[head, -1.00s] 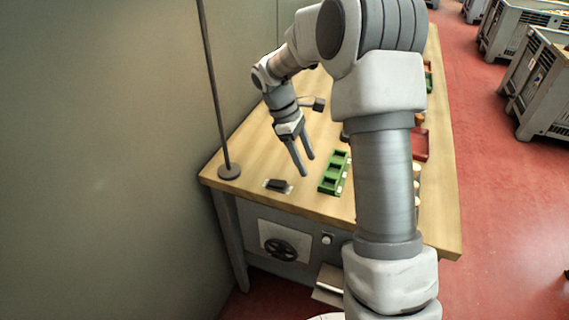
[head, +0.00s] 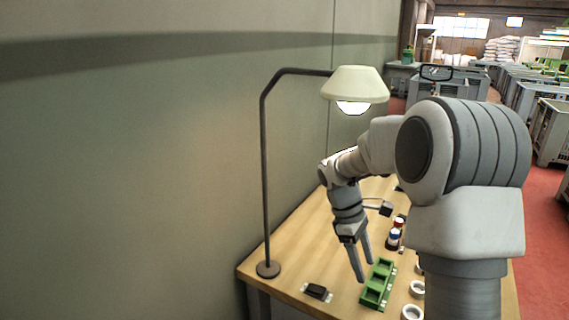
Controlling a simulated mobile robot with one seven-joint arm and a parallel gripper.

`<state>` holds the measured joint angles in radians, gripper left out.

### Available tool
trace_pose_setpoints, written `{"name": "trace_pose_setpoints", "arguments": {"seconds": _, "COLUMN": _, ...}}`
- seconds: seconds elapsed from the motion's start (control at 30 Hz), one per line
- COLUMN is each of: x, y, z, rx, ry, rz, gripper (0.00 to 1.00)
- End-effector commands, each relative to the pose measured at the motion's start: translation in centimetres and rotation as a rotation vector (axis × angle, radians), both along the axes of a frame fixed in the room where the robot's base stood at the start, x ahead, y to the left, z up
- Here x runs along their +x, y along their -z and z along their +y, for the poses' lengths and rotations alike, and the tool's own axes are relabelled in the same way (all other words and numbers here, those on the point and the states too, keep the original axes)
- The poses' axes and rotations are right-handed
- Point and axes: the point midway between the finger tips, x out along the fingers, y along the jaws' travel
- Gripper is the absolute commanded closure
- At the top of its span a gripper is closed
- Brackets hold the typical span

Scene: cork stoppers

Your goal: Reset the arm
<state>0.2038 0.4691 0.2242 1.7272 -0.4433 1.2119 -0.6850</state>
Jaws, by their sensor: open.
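My gripper (head: 364,271) is open and empty in the head view. Its two fingers point down above the wooden table (head: 289,266), just left of the green tray. My arm reaches in from the right and bends down to the gripper. The larger arm links hide the right part of the table.
A lamp (head: 355,85) on a tall pole stands at the table's left edge. A green tray (head: 377,285), a small black item (head: 317,291), white rings (head: 412,312) and small red-and-blue containers (head: 394,236) are on the table. A wall (head: 130,180) runs along the left.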

Motion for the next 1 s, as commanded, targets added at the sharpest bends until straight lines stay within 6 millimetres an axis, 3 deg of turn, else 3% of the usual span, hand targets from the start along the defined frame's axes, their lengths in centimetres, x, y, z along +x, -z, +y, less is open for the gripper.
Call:
{"name": "trace_pose_setpoints", "arguments": {"seconds": 0.2, "x": -3.1, "y": -5.4, "z": 1.7, "rx": 0.002, "ry": 0.122, "rz": -0.155, "gripper": 0.35}}
{"name": "trace_pose_setpoints", "arguments": {"seconds": 0.5, "x": -8.9, "y": -11.0, "z": 4.0, "rx": 0.061, "ry": 0.334, "rz": -0.381, "gripper": 0.35}}
{"name": "trace_pose_setpoints", "arguments": {"seconds": 0.7, "x": -12.9, "y": -13.4, "z": 5.4, "rx": 0.134, "ry": 0.479, "rz": -0.524, "gripper": 0.35}}
{"name": "trace_pose_setpoints", "arguments": {"seconds": 1.0, "x": -18.6, "y": -14.8, "z": 7.3, "rx": 0.295, "ry": 0.701, "rz": -0.706, "gripper": 0.35}}
